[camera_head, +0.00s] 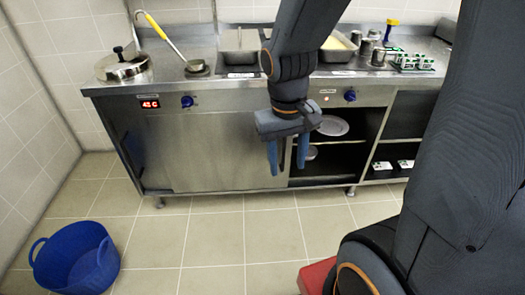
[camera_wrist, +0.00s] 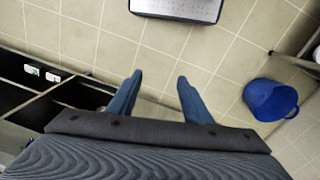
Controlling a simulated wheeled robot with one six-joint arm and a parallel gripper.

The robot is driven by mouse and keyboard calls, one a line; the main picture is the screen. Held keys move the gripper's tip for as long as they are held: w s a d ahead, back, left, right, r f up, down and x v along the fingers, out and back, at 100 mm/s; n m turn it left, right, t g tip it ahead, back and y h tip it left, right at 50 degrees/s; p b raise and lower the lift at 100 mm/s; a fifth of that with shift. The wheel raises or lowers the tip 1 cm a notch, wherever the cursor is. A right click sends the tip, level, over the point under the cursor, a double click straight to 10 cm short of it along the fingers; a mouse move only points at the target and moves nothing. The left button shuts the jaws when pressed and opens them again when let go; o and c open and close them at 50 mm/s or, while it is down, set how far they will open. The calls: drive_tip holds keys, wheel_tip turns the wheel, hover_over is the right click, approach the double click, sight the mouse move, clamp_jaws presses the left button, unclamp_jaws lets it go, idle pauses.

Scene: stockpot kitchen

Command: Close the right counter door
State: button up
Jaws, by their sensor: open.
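The steel counter (camera_head: 345,92) has a flat door panel (camera_head: 215,150) across its left front. The right part of the front stands open as a dark compartment (camera_head: 350,160). A vertical line near the panel's left side suggests overlapping sliding doors, but I cannot tell for certain. My gripper (camera_head: 287,158) points down with its blue fingers apart and empty, in front of the panel's right edge where the opening begins. I cannot tell whether a finger touches the edge. In the wrist view my gripper (camera_wrist: 156,82) is open over bare floor.
Plates (camera_head: 332,126) sit inside the open compartment. Open shelves with small cartons (camera_head: 382,166) lie further right. A blue tub (camera_head: 76,260) stands on the floor at left, also seen in the wrist view (camera_wrist: 270,100). Pans and a ladle (camera_head: 168,42) rest on top. Tiled floor in front is clear.

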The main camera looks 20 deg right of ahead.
drive_tip(key=w+d+f+b, duration=0.1)
drive_tip(key=w+f+b, duration=0.1)
drive_tip(key=w+f, duration=0.1)
drive_tip(key=w+f+h+b, duration=0.1)
drive_tip(key=w+f+b, duration=0.2)
drive_tip(key=w, duration=0.2)
drive_tip(key=w+d+f+h+b, duration=0.1)
drive_tip(key=w+f+b, duration=0.2)
drive_tip(key=w, duration=0.2)
drive_tip(key=shift+d+m+t, duration=0.3)
drive_tip(key=shift+d+t, duration=0.05)
drive_tip(key=shift+t, duration=0.05)
clamp_jaws()
drive_tip(key=w+d+f+t+h+b, duration=0.1)
drive_tip(key=w+f+b, duration=0.3)
drive_tip(key=w, duration=0.4)
drive_tip(key=w+f+m+t+h+b, duration=0.1)
drive_tip(key=w+f+b, duration=0.35)
drive_tip(key=w, duration=0.25)
drive_tip(key=w+d+f+t+h+b, duration=0.1)
drive_tip(key=w+f+b, duration=0.35)
drive_tip(key=w, duration=0.35)
drive_tip(key=w+d+f+b, duration=0.2)
drive_tip(key=w+d+f, duration=0.1)
drive_tip(key=d+f, duration=0.4)
drive_tip(key=shift+w+d+b, duration=0.15)
drive_tip(key=shift+d+b, duration=0.25)
drive_tip(key=shift+d, duration=0.4)
